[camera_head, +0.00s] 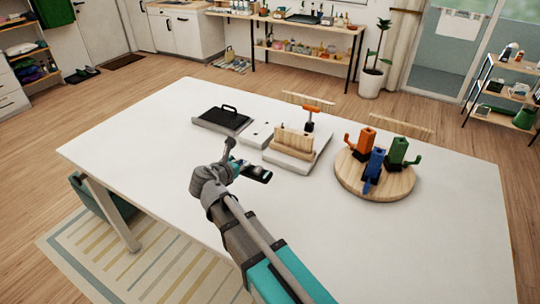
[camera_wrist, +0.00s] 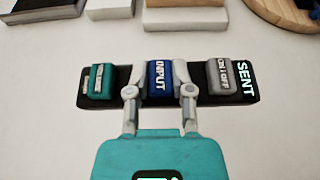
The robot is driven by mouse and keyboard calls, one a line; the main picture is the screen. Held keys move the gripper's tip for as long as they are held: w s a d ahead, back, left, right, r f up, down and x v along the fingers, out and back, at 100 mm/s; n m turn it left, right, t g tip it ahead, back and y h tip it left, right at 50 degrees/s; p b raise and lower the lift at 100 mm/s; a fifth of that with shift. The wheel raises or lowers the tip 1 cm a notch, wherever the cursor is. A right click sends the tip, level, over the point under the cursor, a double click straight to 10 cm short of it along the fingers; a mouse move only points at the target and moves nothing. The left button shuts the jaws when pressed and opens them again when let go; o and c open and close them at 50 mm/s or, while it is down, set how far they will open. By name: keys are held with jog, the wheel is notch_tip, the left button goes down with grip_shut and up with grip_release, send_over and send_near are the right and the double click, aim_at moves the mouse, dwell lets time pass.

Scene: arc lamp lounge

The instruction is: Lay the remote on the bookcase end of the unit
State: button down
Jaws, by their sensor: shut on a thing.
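The remote (camera_wrist: 203,92) is a black bar with a teal key, a blue INPUT key (camera_wrist: 160,77) and a grey ON/OFF key; bright SENT letters show at its right end. My gripper (camera_wrist: 160,88) is shut on the remote at the blue key. In the head view the remote (camera_head: 258,174) shows beside my gripper, over the white table; I cannot tell whether it touches the tabletop. Behind it stand a black plate with a handle (camera_head: 222,118), a white block (camera_head: 257,134) and a wooden stepped piece on a white base (camera_head: 294,142). No part is clearly marked as the bookcase end.
A round wooden board (camera_head: 345,184) to the right holds orange, blue and green hooked pieces. An orange-topped piece (camera_head: 310,118) stands behind the wooden piece. The white table (camera_head: 430,240) is bare at its right front and left. Chair backs stand behind it.

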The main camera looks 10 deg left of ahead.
aim_at(253, 165)
jog(key=d, duration=0.1)
jog(key=w+d, duration=0.1)
jog(key=d+r, duration=0.1)
jog(key=shift+w+d+p, duration=0.15)
jog(key=shift+w+p, duration=0.2)
jog(key=w+a+f+b, duration=0.1)
jog(key=w+f+b, duration=0.2)
jog(key=w, duration=0.1)
jog(key=w+a+f+b, duration=0.2)
jog(key=w+f+b, duration=0.1)
jog(key=w, duration=0.1)
jog(key=w+a+f+b, duration=0.1)
jog(key=w+f+b, duration=0.2)
jog(key=w, duration=0.1)
jog(key=shift+w+a, duration=0.15)
jog(key=shift+a, duration=0.25)
jog(key=shift+f, duration=0.1)
jog(key=shift+w+a+f+b, duration=0.15)
jog(key=shift+w+f+b, duration=0.3)
jog(key=shift+b, duration=0.25)
jog(key=shift+s+f+b, duration=0.1)
jog(key=shift+f+b, duration=1.25)
jog(key=shift+f, duration=0.1)
